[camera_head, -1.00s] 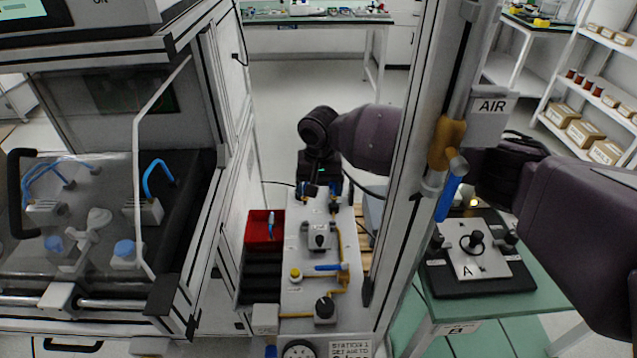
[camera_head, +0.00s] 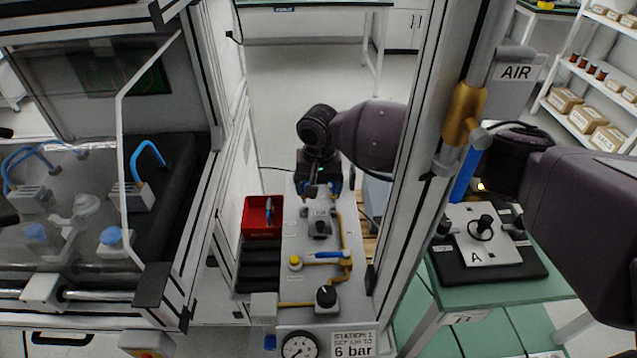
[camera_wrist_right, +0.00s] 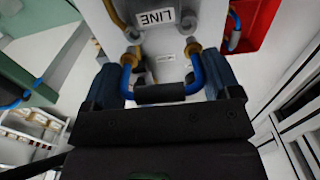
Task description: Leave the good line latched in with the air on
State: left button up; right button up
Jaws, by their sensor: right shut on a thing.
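My right gripper (camera_head: 319,188) is at the far end of the grey station board (camera_head: 291,235). In the right wrist view the gripper (camera_wrist_right: 165,88) is shut on a blue U-shaped line with a black sleeve (camera_wrist_right: 160,93). The line's two ends are at brass fittings by the LINE label (camera_wrist_right: 157,17); whether they are fully seated or latched I cannot tell. Another blue line (camera_head: 268,209) lies in the red bin (camera_head: 257,229). The AIR valve on the post has a blue handle (camera_head: 464,176) pointing down along the pipe. My left gripper is out of view.
The board carries a black knob (camera_head: 326,296), a blue-handled valve (camera_head: 327,254) and a gauge (camera_head: 300,346). A sign (camera_head: 352,344) reads 6 bar. The upright post (camera_head: 415,190) stands before my right arm. A clear-fronted cabinet (camera_head: 70,220) is at left.

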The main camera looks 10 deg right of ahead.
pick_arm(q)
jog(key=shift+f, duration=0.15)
pick_arm(e)
jog(key=shift+f, duration=2.15)
dwell(1.3)
jog(key=o, duration=0.8)
jog(key=shift+c, duration=0.2)
jog(key=shift+r, duration=0.45)
notch_tip(320, 180, up, 8)
jog(key=shift+r+p, duration=0.2)
jog(key=shift+p, duration=0.95)
jog(key=shift+r, duration=0.75)
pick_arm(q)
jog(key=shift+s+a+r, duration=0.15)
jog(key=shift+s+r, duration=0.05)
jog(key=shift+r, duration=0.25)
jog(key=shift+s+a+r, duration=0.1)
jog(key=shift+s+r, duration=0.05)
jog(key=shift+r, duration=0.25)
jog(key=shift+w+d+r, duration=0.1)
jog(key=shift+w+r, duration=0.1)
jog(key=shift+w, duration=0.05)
